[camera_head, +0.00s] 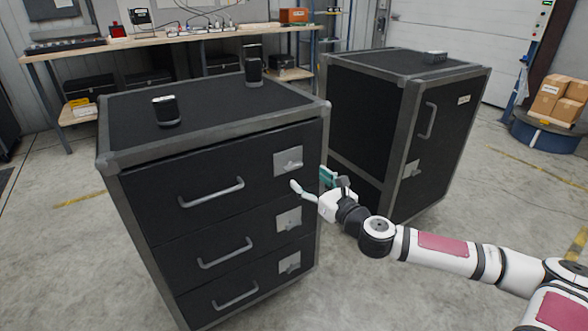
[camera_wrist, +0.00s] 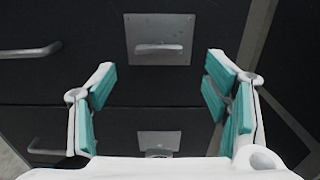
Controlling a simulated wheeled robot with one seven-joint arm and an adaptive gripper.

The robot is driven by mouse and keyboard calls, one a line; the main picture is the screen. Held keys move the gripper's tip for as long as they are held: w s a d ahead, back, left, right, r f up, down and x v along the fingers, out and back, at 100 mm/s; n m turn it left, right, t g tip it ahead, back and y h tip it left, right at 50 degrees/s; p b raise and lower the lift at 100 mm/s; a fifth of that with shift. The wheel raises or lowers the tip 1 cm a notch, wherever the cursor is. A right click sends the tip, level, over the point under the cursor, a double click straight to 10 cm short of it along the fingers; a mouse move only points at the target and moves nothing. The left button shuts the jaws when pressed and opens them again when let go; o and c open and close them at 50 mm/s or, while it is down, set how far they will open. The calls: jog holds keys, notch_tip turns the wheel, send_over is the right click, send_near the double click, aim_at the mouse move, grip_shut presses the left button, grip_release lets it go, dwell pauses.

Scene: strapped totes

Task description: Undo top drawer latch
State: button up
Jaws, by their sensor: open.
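A black cabinet with a grey frame (camera_head: 222,128) stands left of centre with several drawers. The top drawer (camera_head: 150,178) looks closed and has a grey bar handle (camera_head: 212,194). Its latch (camera_head: 288,161) is a silver plate near the right edge; in the wrist view the plate (camera_wrist: 160,22) is at the top centre with a horizontal lever (camera_wrist: 158,48). My gripper (camera_head: 311,182) is open and empty, just below and right of that latch, apart from it. In the wrist view its teal-padded fingers (camera_wrist: 160,85) are spread below the plate.
The middle drawer's latch (camera_head: 288,219) and the bottom one (camera_head: 290,262) sit below. A second black cabinet (camera_head: 365,115) stands close behind right. Small dark devices (camera_head: 166,110) sit on the near cabinet's top.

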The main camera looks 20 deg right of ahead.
aim_at(296, 168)
jog(key=b+x, duration=0.1)
jog(key=x, duration=0.7)
jog(key=shift+w+a, duration=0.1)
jog(key=shift+w, duration=0.2)
jog(key=shift+c, duration=0.6)
jog(key=c, duration=1.1)
